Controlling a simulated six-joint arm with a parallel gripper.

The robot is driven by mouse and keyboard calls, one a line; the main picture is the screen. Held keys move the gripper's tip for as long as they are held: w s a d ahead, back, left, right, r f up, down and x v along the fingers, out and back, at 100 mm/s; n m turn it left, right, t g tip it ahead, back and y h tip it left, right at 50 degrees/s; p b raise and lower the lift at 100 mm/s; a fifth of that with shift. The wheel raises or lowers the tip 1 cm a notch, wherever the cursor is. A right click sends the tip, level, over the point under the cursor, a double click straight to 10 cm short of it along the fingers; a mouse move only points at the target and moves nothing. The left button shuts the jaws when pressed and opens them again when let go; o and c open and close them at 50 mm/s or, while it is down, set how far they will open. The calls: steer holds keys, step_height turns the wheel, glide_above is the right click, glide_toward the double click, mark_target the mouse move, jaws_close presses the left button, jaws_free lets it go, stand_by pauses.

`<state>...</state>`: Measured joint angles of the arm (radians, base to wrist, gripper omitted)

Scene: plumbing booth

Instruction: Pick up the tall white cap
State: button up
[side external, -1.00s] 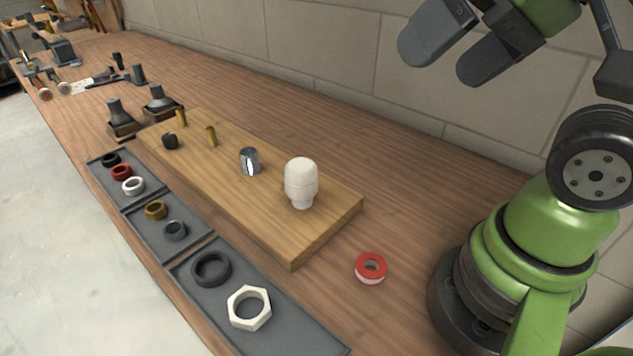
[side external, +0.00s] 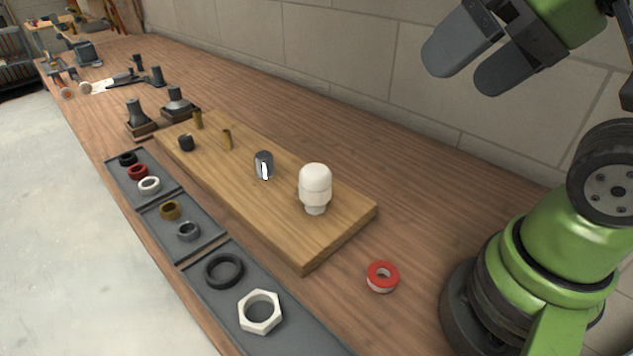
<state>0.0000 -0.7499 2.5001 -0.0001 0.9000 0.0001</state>
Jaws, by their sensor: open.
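The tall white cap (side external: 315,187) stands upright at the near right end of the wooden board (side external: 330,240). It has a rounded top and a narrower neck below. My gripper (side external: 465,75) is open and empty, high up at the upper right, well above the bench and apart from the cap. Its two dark fingers have a gap between them.
A chrome cap (side external: 264,165), a brass pin (side external: 228,139) and a black cap (side external: 186,143) stand on the board. Grey trays (side external: 190,255) with rings and a white hex nut (side external: 260,312) lie in front. A red tape roll (side external: 382,277) lies right of the board.

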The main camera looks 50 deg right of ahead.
steer(key=n+g+h, duration=0.2)
steer(key=n+g, duration=0.5)
steer(key=n, duration=0.1)
glide_above(315, 170)
step_height(315, 170, down, 12)
steer(key=shift+w+r, duration=0.1)
steer(key=shift+r, duration=0.05)
steer(key=shift+n, duration=0.5)
steer(key=f, duration=0.5)
steer(key=shift+w+f, duration=0.35)
steer(key=shift+f, duration=0.05)
steer(key=shift+s+f, duration=0.25)
steer(key=shift+f, duration=1.3)
steer(key=shift+s+f, duration=0.2)
steer(key=shift+f, duration=1.35)
steer(key=c, duration=1)
